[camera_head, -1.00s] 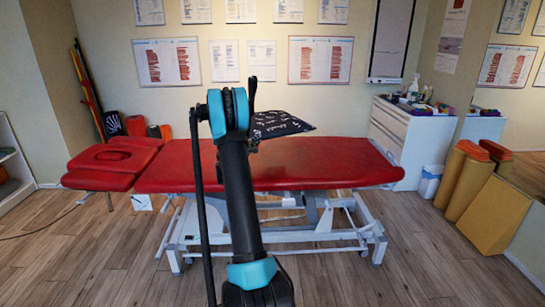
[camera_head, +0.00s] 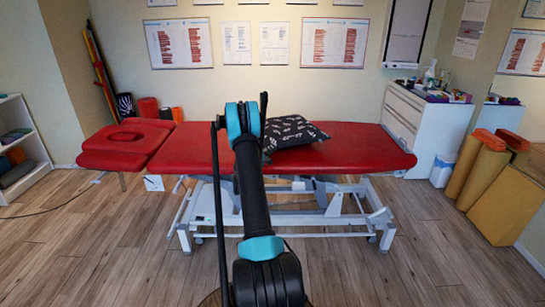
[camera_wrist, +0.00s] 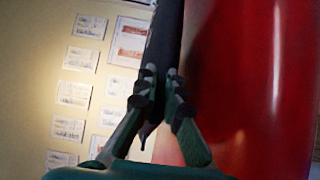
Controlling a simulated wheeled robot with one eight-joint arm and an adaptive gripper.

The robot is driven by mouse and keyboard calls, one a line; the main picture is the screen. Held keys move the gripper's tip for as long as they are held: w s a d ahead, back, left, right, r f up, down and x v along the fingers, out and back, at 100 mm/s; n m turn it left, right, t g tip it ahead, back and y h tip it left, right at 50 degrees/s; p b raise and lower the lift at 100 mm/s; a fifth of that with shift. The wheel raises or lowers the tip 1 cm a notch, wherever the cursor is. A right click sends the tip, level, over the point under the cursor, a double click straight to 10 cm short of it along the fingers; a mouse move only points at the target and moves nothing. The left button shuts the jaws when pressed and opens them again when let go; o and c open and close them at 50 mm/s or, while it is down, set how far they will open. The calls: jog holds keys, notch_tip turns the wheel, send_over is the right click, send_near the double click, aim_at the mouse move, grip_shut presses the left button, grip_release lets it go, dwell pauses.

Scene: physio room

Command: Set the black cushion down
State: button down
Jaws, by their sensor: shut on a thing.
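The black cushion (camera_head: 291,133) has a white pattern. In the head view it is in front of the red top of the treatment table (camera_head: 350,152), right of my arm. I cannot tell whether its underside touches the table top. My gripper (camera_wrist: 162,76) is shut on the cushion's edge. In the wrist view the cushion (camera_wrist: 165,38) shows edge-on as a dark band between the fingertips, beside the red table top (camera_wrist: 275,85). In the head view my arm hides most of the gripper and the cushion's left end.
A red headrest section (camera_head: 122,139) is at the table's left end. A white cabinet (camera_head: 435,130) with small items stands at the right, with tan rolls (camera_head: 480,172) and a wedge (camera_head: 502,205) beside it. The table top right of the cushion is bare.

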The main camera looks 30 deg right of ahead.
jog(key=shift+f, duration=2)
jog(key=c, duration=2)
grip_release()
jog(key=shift+o, duration=0.3)
jog(key=shift+a, duration=0.1)
jog(key=v, duration=1.1)
jog(key=s+a+r+m+g+y, duration=0.25)
jog(key=s+a+r+y, duration=0.45)
jog(key=s+a+r, duration=0.5)
jog(key=s+a+f+m+y, duration=0.1)
jog(key=s+a+y, duration=0.4)
jog(key=s+a, duration=0.6)
jog(key=s+a+f+m+y, duration=0.1)
jog(key=s+a+f+y, duration=0.2)
jog(key=s+a, duration=0.9)
jog(key=s+y, duration=0.1)
jog(key=s, duration=0.4)
jog(key=shift+s+a+y, duration=0.2)
jog(key=shift+a+y, duration=0.15)
jog(key=shift+y, duration=0.05)
